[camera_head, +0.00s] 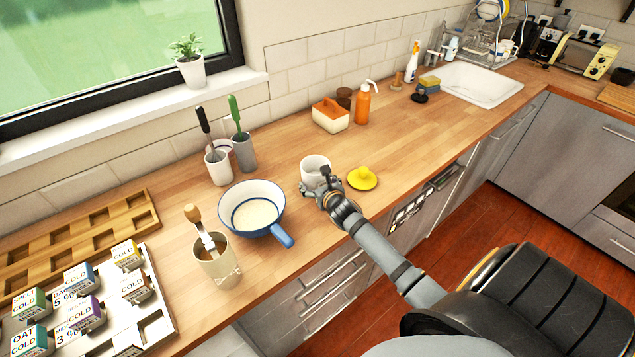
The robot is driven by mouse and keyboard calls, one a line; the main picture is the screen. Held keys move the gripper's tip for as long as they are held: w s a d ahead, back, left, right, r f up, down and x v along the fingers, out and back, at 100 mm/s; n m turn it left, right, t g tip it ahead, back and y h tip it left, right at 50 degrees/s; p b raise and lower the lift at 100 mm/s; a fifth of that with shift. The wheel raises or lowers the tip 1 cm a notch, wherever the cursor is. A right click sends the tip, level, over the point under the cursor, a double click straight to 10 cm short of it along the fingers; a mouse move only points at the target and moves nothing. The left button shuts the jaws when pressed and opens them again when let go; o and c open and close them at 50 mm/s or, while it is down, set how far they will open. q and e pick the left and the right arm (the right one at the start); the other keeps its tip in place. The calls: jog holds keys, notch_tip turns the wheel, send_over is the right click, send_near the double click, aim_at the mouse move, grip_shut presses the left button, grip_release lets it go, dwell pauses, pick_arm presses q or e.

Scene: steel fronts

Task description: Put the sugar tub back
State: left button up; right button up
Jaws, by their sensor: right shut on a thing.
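A small white tub (314,165), open at the top, stands on or just above the wooden counter; I cannot tell which. My right gripper (320,187) is at its near side and shut on it, hiding its lower front. A yellow lid with a round knob (362,178) lies on the counter just right of the gripper. A beige tin (222,272) with dark lettering, too small to read, stands at the front left with a wooden-handled scoop (204,229) in it. I cannot tell for sure which vessel is the sugar tub. My left gripper is out of view.
A white pan with a blue handle (252,197) sits left of the tub. Two utensil pots (218,166) stand behind it. An orange-topped box (330,118) and orange bottle (363,104) stand at the back. Labelled boxes on a white tray (156,335) fill the left. The counter right of the lid is clear.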

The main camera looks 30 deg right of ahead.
jog(key=shift+f, duration=0.15)
jog(key=o, duration=1.4)
jog(key=shift+c, duration=0.2)
jog(key=v, duration=1.2)
jog(key=shift+s, duration=0.1)
